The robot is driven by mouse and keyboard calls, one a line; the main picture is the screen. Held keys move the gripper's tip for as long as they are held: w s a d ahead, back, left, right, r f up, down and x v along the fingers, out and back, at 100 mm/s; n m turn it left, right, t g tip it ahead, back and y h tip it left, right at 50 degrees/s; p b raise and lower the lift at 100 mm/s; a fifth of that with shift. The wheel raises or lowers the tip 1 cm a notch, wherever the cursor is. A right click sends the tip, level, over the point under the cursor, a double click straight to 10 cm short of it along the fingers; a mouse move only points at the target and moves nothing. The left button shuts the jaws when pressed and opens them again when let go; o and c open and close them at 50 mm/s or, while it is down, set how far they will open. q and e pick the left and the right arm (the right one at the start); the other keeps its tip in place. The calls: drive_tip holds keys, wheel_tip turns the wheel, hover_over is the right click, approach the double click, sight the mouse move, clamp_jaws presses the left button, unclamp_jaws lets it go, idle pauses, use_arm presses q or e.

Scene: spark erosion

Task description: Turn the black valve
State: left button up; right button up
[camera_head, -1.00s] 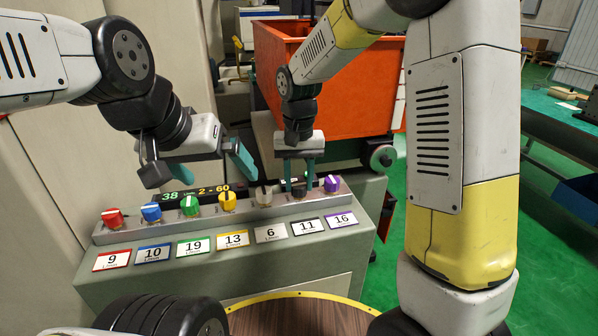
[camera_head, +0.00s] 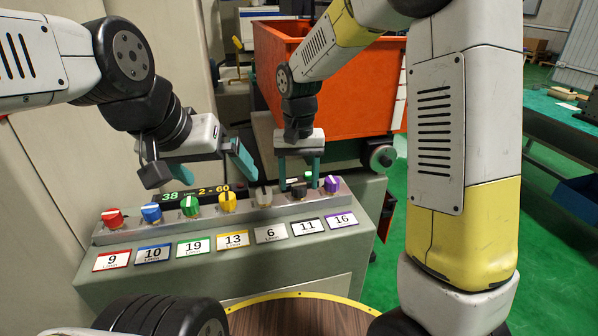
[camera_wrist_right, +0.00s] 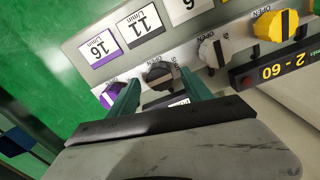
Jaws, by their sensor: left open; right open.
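The black valve (camera_head: 299,191) is a knob on the grey console, between the light grey knob and the purple knob, above the label 11. In the right wrist view the black valve (camera_wrist_right: 160,74) shows between the two green fingers. My right gripper (camera_head: 299,184) is open, with one finger on each side of the black valve. In the right wrist view the fingers (camera_wrist_right: 160,100) stand apart with a gap to the knob. I cannot tell how deep they reach around it. My left gripper (camera_head: 198,168) is open and empty above the left part of the console.
The console (camera_head: 205,250) carries a row of knobs: red (camera_head: 112,218), blue (camera_head: 151,213), green (camera_head: 190,206), yellow (camera_head: 227,202), light grey (camera_head: 263,197) and purple (camera_head: 332,184). The purple knob sits close beside my right finger. An orange bin (camera_head: 350,95) stands behind.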

sight(299, 185)
wheel_tip(299, 185, up, 7)
drive_tip(key=shift+r, duration=0.2)
idle(0.3)
drive_tip(key=shift+s+d+r, duration=0.1)
drive_tip(key=shift+d+r, duration=0.05)
drive_tip(key=shift+d, duration=0.05)
drive_tip(key=s+d+r+t+y, duration=0.1)
drive_tip(key=s+d+r+t, duration=0.1)
drive_tip(key=s+d, duration=0.5)
drive_tip(key=s+d+r+t+y, duration=0.1)
drive_tip(key=s+d+r+t, duration=0.2)
drive_tip(key=s+d, duration=0.4)
drive_tip(key=s+t, duration=0.1)
drive_tip(key=s, duration=0.2)
drive_tip(key=shift+r, duration=0.35)
idle(0.9)
